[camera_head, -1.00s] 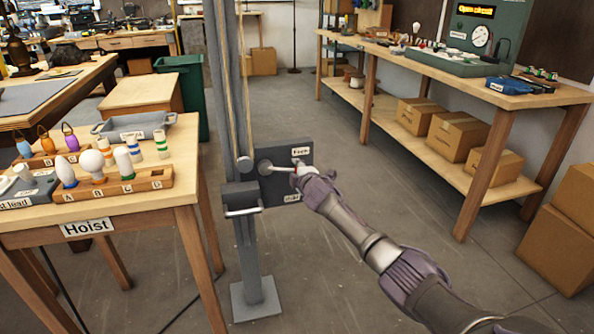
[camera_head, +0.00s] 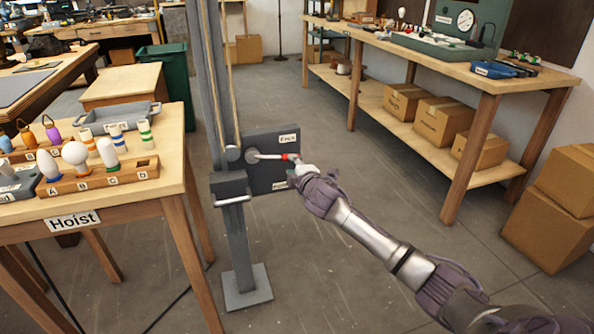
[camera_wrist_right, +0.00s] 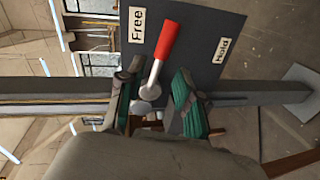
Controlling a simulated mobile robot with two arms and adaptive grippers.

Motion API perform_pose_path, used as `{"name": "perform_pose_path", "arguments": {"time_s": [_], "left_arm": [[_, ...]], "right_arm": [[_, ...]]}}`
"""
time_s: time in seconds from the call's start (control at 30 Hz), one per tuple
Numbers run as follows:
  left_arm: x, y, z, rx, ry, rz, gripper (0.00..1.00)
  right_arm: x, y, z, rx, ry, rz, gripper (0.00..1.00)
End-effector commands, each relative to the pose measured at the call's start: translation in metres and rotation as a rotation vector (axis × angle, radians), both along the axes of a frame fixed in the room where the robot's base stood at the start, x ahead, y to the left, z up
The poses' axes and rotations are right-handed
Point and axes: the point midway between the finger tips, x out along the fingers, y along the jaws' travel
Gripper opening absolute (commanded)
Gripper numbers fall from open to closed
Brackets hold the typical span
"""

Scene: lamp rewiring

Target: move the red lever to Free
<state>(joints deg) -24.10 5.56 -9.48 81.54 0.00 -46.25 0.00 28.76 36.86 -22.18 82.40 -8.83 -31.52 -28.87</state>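The red lever (camera_head: 289,157) is a pale shaft with a red grip on a dark plate (camera_head: 262,170) fixed to the grey hoist post. It points right, about level, between the "Free" label (camera_head: 288,138) above and the "Hold" label (camera_head: 280,184) below. My right gripper (camera_head: 304,172) is just below and right of the red end. In the right wrist view the lever (camera_wrist_right: 168,42) shows whole, beyond the two parted green-padded fingers of my right gripper (camera_wrist_right: 158,100). They look open and not closed on it. My left gripper is out of view.
The Hoist table (camera_head: 180,190) with its bulb rack (camera_head: 140,172) stands left of the post (camera_head: 238,245). A workbench (camera_head: 440,65) with cardboard boxes on its lower shelf is on the right. The floor between is clear.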

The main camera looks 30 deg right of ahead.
Motion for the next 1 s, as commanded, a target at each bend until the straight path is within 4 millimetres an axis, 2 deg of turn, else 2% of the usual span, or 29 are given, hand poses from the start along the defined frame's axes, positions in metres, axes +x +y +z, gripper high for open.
{"name": "perform_pose_path", "arguments": {"time_s": [0.1,0.23,0.83,0.93,1.0], "left_arm": [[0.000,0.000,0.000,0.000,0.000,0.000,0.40],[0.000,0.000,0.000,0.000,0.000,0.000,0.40],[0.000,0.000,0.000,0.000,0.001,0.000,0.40],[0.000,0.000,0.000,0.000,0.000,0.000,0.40],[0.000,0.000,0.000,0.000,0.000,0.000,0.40]], "right_arm": [[-0.015,0.003,0.003,-0.001,0.000,0.001,0.35],[-0.025,0.005,0.005,-0.001,0.000,0.000,0.35],[-0.027,0.006,0.005,0.000,0.000,0.000,0.35],[-0.030,0.009,-0.007,0.021,0.017,-0.003,0.35],[-0.037,0.014,-0.031,0.064,0.052,-0.011,0.35]]}}
